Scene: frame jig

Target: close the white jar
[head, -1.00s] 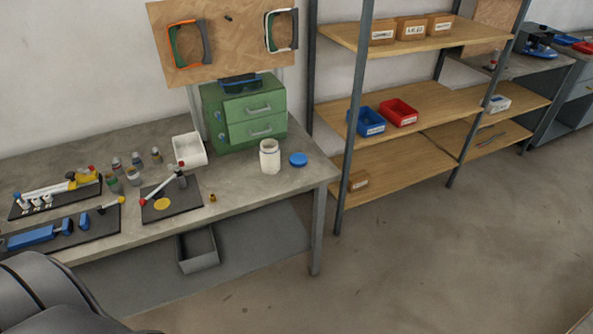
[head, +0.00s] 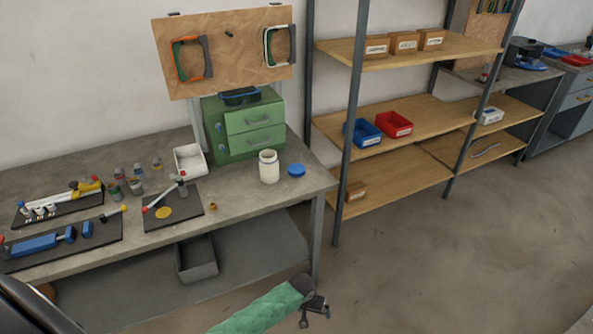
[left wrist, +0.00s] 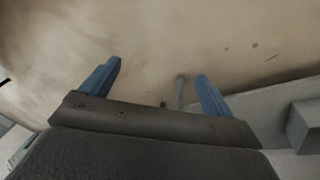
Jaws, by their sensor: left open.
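The white jar (head: 268,168) stands upright on the workbench near its right end, in front of the green drawer cabinet. Its top looks open. A round blue lid (head: 296,170) lies flat on the bench just to the right of the jar, apart from it. My left gripper (head: 316,308) is low in front of the bench, over the floor and well away from both. In the left wrist view, its two blue fingers (left wrist: 158,82) are spread with nothing between them. Neither jar nor lid shows in that view. My right gripper is not in view.
Dark mats with tools and several small bottles fill the bench's left part. A grey bin (head: 197,260) sits on the lower shelf. A shelving unit's post (head: 349,130) rises right of the bench.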

